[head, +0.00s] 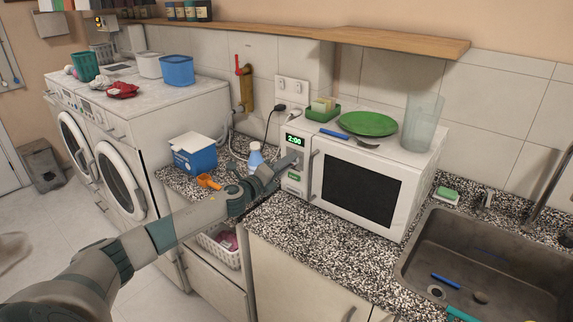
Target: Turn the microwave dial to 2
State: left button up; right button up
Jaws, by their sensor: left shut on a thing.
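The white microwave (405,160) stands on the speckled counter, its dark-windowed door closed. Its narrow control panel is on the left, with a green display (295,141) reading 2:00 and a small green label (294,177) lower down. My left arm reaches in from the lower left, and my left gripper (290,161) is at the panel, between display and label. It is shut on the dial, which the fingers mostly hide; I cannot read the dial's pointer. My right gripper is out of view.
The sink (412,262) is at right.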

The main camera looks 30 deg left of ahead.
pick_arm(q)
jog(key=shift+f, duration=0.1)
dwell(0.4)
jog(key=o, duration=1)
jog(key=shift+s+a+b, duration=0.2)
jog(key=shift+s+b, duration=0.8)
jog(key=shift+s, duration=1.9)
jog(key=shift+s+a+b, duration=0.2)
jog(key=shift+s+b, duration=0.75)
jog(key=shift+s, duration=1.9)
jog(key=shift+s+a+b, duration=0.2)
jog(key=shift+s+b, duration=0.8)
jog(key=shift+s, duration=1.9)
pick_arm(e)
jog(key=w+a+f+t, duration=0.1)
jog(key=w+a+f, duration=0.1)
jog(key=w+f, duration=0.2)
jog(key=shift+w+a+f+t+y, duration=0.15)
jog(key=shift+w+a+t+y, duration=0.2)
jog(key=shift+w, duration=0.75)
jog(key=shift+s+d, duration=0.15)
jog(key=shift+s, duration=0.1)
